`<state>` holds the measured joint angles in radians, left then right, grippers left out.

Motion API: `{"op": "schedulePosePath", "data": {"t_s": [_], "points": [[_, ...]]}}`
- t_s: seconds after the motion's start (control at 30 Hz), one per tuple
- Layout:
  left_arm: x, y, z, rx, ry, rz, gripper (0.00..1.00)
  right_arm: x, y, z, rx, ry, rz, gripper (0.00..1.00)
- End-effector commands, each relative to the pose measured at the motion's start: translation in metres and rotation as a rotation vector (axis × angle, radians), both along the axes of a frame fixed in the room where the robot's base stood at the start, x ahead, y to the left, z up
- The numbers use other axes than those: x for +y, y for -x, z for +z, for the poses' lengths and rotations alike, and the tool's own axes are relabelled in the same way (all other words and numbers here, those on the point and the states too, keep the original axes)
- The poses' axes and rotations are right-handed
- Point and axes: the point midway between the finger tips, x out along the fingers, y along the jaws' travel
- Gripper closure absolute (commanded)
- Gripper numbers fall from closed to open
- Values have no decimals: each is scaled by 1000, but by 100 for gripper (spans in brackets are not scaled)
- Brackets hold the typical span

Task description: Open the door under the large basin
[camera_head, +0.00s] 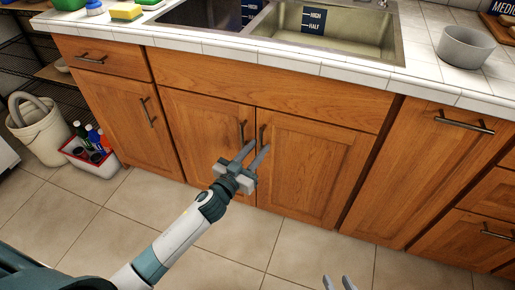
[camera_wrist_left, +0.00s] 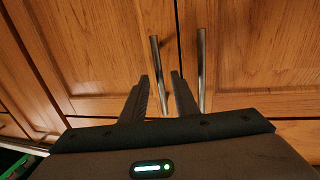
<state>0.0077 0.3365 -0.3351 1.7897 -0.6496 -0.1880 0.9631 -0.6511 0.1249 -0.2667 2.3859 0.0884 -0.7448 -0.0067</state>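The counter holds two sink basins. The right, beige basin (camera_head: 345,48) looks wider than the dark left basin (camera_head: 195,14), and both are cut off at the top. Below are two shut wooden doors, a left door (camera_head: 195,125) and a right door (camera_head: 315,165). Their upright metal handles, left (camera_head: 242,128) and right (camera_head: 262,134), sit side by side at the middle seam. My left gripper (camera_head: 257,150) is open in front of the handles. In the left wrist view the left handle (camera_wrist_left: 158,70) appears between its fingertips, the right handle (camera_wrist_left: 201,65) outside them; contact is unclear. My right gripper (camera_head: 338,281) is open at the bottom edge.
More cabinet doors and drawers flank the pair, with a long handle (camera_head: 464,124) at right. A white bucket (camera_head: 40,130) and a bin of bottles (camera_head: 90,152) stand on the floor at left. The tiled floor (camera_head: 300,250) before the doors is clear.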

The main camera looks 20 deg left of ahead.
Motion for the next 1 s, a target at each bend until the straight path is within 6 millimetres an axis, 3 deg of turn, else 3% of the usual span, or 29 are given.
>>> {"op": "schedulePosePath", "data": {"t_s": [0.4,0.53,1.0], "points": [[-1,-6,0,0,0,0,72,1,-1,1,-8,-3,1,69],[-1,-6,0,0,0,0,100,0,-1,1,-8,-2,-1,69],[-4,-5,0,-1,2,6,100,0,-2,1,-6,-3,-5,69]]}}
